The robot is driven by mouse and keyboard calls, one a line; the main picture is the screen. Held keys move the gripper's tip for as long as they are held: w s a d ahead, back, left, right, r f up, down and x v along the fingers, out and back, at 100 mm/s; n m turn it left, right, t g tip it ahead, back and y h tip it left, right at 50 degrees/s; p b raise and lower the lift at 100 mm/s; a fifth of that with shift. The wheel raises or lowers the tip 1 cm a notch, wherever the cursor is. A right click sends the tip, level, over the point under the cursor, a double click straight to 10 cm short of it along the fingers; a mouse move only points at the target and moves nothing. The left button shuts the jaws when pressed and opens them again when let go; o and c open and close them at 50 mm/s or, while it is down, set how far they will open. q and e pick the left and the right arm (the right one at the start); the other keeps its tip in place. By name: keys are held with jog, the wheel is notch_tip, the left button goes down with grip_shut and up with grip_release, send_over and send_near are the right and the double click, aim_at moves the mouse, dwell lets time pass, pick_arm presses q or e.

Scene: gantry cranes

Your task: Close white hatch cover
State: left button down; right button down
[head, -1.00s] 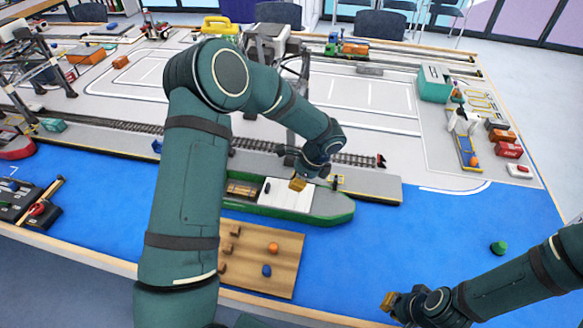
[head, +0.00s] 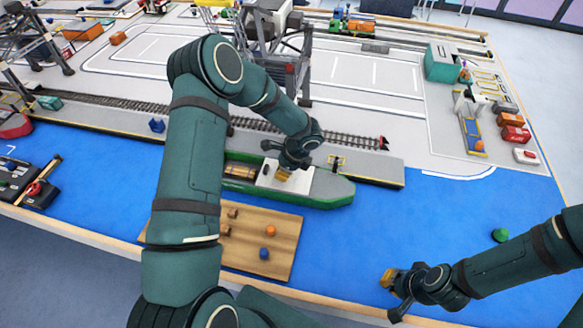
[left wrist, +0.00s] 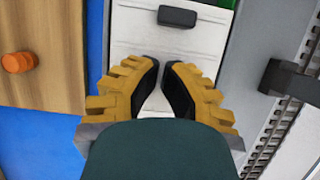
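The white hatch cover (head: 262,182) lies on the deck of the green ship (head: 325,199), beside an open hold with brown cargo (head: 239,171). In the left wrist view the cover (left wrist: 128,45) fills the middle and carries a dark block-like handle (left wrist: 178,16). My left gripper (head: 283,176) is over the right part of the cover. In the left wrist view its yellow fingers (left wrist: 161,68) are apart with nothing between them, and the handle is beyond their tips. My right gripper (head: 386,279) is over the blue water at lower right, away from the ship; its finger gap is unclear.
A wooden board (head: 285,245) with orange and blue pegs lies in front of the ship. The grey quay (head: 380,172) and rail track (head: 345,139) run behind it. A gantry crane (head: 290,72) stands behind my left arm. Open blue water is at right.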

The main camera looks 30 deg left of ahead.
pick_arm(q)
jog(key=shift+s+a, duration=0.25)
jog(key=shift+a, duration=0.75)
jog(key=shift+a, duration=0.1)
jog(key=s+a, duration=0.1)
jog(key=a, duration=0.4)
jog(key=s+a, duration=0.1)
jog(key=a, duration=0.4)
jog(key=s+a, duration=0.1)
jog(key=a, duration=0.4)
jog(key=shift+s+a, duration=0.35)
jog(key=shift+s, duration=0.05)
jog(key=d, duration=0.3)
jog(key=w+d, duration=0.1)
jog(key=shift+d+r, duration=0.15)
jog(key=shift+r, duration=0.2)
jog(key=v, duration=0.9)
jog(key=shift+r+p, duration=0.15)
jog(key=shift+p, duration=0.15)
jog(key=shift+d, duration=0.1)
